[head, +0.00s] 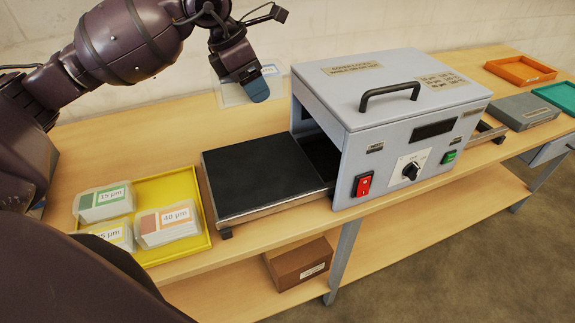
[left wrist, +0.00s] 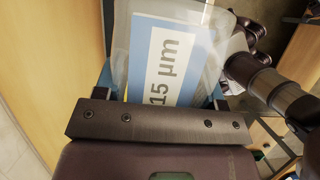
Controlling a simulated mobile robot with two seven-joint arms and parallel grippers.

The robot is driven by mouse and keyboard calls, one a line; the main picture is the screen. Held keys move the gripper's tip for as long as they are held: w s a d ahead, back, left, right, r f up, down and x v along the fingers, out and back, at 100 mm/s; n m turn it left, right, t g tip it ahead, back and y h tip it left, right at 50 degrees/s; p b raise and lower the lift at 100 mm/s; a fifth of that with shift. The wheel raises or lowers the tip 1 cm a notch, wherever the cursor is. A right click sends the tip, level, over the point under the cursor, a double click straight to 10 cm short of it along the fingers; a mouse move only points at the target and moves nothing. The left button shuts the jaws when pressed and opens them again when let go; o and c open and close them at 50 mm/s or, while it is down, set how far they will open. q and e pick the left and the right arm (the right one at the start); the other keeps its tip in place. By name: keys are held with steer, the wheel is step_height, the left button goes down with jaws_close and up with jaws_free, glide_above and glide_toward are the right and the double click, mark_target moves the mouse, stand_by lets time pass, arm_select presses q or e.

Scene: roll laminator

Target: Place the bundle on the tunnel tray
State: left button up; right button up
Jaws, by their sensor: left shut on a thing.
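The bundle (head: 270,70) is a clear pouch stack with a white and blue label; it reads "15 µm" in the left wrist view (left wrist: 165,65). My left gripper (head: 254,90) is shut on it and holds it up behind the tunnel tray, left of the laminator. The gripper hides part of the bundle in the head view. The tunnel tray (head: 255,175) is a flat black plate with a metal rim, sticking out of the laminator's left opening. Its visible top is empty. My right gripper is not in view.
The grey laminator (head: 400,95) with a black top handle stands right of the tray. A yellow tray (head: 180,185) with several labelled bundles is at the left. Grey (head: 525,110), orange (head: 520,70) and teal (head: 560,95) trays lie at the far right. A wall runs behind the table.

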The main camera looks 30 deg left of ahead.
mark_target(267, 166)
arm_select(q)
steer(key=shift+w+d, duration=0.15)
steer(key=shift+w, duration=0.15)
steer(key=shift+f+n, duration=0.3)
step_height(267, 166, down, 19)
steer(key=shift+s+r+p, duration=0.1)
steer(key=shift+s+p, duration=0.05)
steer(key=shift+p, duration=0.55)
steer(key=shift+a+f, duration=0.2)
steer(key=shift+f, duration=0.05)
steer(key=shift+f, duration=0.15)
steer(key=o, duration=1.1)
steer(key=shift+c, duration=0.2)
